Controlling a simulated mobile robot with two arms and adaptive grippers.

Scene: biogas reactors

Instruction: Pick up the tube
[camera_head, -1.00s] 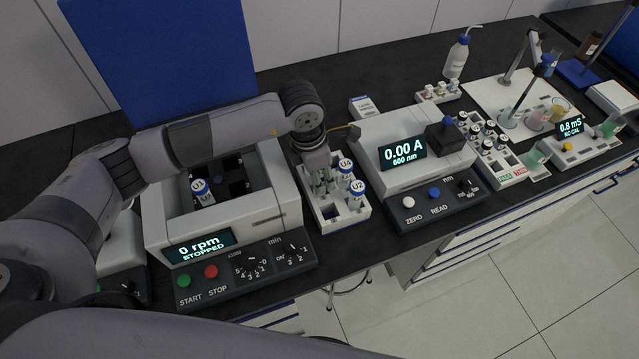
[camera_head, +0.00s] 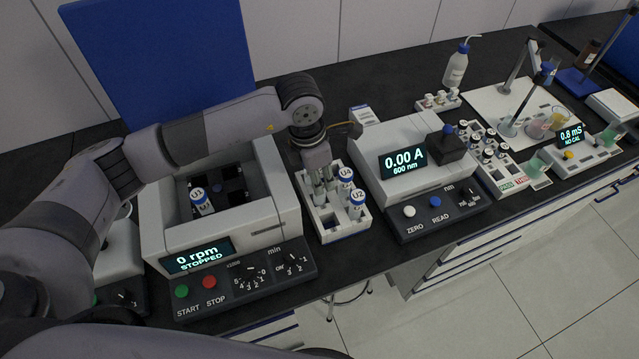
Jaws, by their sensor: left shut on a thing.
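A white tube rack (camera_head: 345,230) stands on the bench between the centrifuge and the photometer. Tubes with blue-ringed white caps marked U4 (camera_head: 344,179) and U2 (camera_head: 356,204) stand in its right side. My left gripper (camera_head: 319,192) points down over the rack's left rear part, beside U4. It is shut on a tube, mostly hidden by the fingers; its label cannot be read. Another tube, U1 (camera_head: 202,202), stands in the open centrifuge (camera_head: 272,226). My right gripper is not in view.
The centrifuge's blue lid (camera_head: 165,60) stands open behind my arm. The photometer (camera_head: 425,165), reading 0.00 A, is close on the rack's right. Further right are a vial rack (camera_head: 500,175) and a conductivity meter (camera_head: 570,148). The bench's front edge is near the rack.

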